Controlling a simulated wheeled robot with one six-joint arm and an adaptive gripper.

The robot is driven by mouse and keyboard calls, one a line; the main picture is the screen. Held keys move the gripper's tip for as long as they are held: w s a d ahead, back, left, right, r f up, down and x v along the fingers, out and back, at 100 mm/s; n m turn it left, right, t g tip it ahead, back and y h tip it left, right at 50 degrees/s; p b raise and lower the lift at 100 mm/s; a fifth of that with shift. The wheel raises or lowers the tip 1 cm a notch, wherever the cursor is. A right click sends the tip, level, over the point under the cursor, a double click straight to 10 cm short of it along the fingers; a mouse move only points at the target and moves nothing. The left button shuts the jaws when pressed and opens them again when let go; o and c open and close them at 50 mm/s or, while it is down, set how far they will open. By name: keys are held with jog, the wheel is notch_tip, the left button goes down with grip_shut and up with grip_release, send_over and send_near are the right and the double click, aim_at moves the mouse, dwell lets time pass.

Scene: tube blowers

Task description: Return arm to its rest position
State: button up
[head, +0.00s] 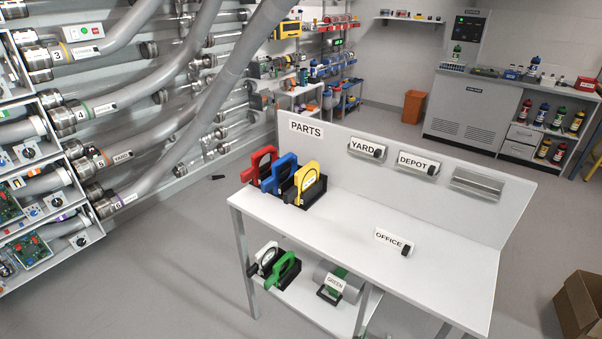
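My gripper and arm are not in view in the head view, so how the gripper stands cannot be seen. A white workbench (350,212) stands in the middle with a back panel marked PARTS, YARD and DEPOT. A red part (262,163), a blue part (279,175) and a yellow part (306,184) stand upright in black holders at its left end. An OFFICE label (390,241) lies on the bench top.
Grey tubes with numbered collars (68,115) and racks (38,220) fill the left side. A cardboard box (580,303) is at the lower right. A grey cabinet (470,110) and an orange bin (413,107) stand at the back.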

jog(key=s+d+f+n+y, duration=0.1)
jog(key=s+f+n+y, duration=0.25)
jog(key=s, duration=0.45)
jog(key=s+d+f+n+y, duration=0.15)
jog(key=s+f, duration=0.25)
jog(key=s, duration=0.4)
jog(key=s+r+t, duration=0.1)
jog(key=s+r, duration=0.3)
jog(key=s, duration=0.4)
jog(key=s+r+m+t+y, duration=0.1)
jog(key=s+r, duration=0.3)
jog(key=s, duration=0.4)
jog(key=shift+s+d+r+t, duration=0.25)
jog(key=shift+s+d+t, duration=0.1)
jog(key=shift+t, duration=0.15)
